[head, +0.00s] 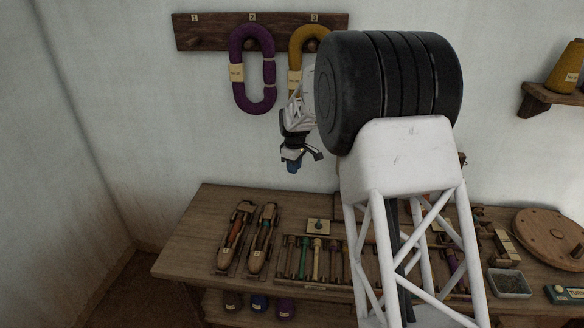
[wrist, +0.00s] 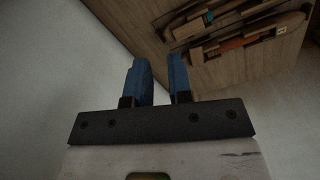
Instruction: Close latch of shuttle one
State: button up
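Two wooden boat-shaped shuttles lie side by side on the left part of the bench, the left shuttle (head: 234,238) and the right shuttle (head: 262,242). In the wrist view the two shuttles show at the upper right, one nearer (wrist: 255,36) and one farther (wrist: 232,16). My gripper (head: 293,164) hangs in the air above and behind the shuttles, well clear of them. Its blue fingers (wrist: 159,62) are apart with nothing between them.
The bench (head: 190,240) holds a rack of coloured bobbins (head: 315,262) right of the shuttles. A round wooden disc (head: 548,236) and a grey tray (head: 509,284) are at the right. A purple yarn hank (head: 238,75) hangs on the wall rail. My arm hides the bench's middle.

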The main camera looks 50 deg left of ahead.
jog(key=shift+c, duration=0.5)
jog(key=shift+c, duration=1.3)
jog(key=shift+a+f+m, duration=0.2)
jog(key=shift+a+m, duration=0.1)
jog(key=shift+a, duration=0.1)
grip_shut()
jog(key=s+a+f+m+g+h, duration=0.1)
jog(key=s+a+f+m+g, duration=0.1)
jog(key=a+f+m, duration=0.3)
jog(key=s+a+f+m+g+h, duration=0.1)
jog(key=s+a+f+m, duration=0.3)
jog(key=a+m, duration=0.5)
jog(key=shift+f+m+g+h, duration=0.4)
jog(key=shift+f+m, duration=0.5)
jog(key=shift+f, duration=0.05)
jog(key=shift+s+a, duration=0.1)
